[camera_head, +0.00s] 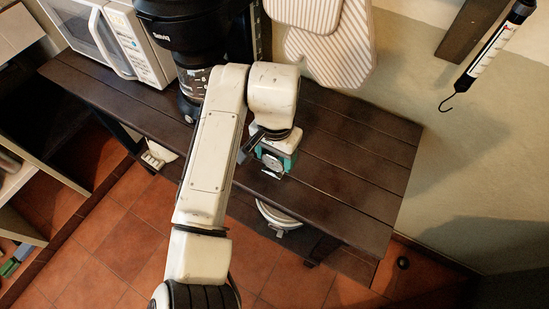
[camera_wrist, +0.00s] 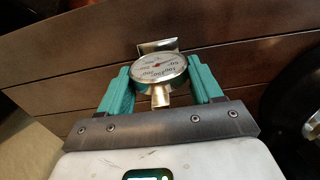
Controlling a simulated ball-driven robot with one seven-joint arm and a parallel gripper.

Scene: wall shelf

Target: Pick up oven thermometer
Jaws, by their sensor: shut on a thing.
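The oven thermometer (camera_wrist: 160,70) has a round dial with a silver rim, a metal stem below and a flat metal plate at its far edge. In the wrist view it sits between the two green fingers of my gripper (camera_wrist: 160,88), which are shut on it. In the head view my gripper (camera_head: 275,160) is over the front part of the dark wooden shelf (camera_head: 365,165), and the thermometer is mostly hidden by it. I cannot tell whether the thermometer touches the shelf.
A black coffee machine (camera_head: 190,30) and a white microwave (camera_head: 125,45) stand to the left on the shelf. Striped boards (camera_head: 330,45) are behind. A hanging scale (camera_head: 492,50) with a hook is on the right. The shelf's right part is clear. A round pale object (camera_head: 278,216) is below the front edge.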

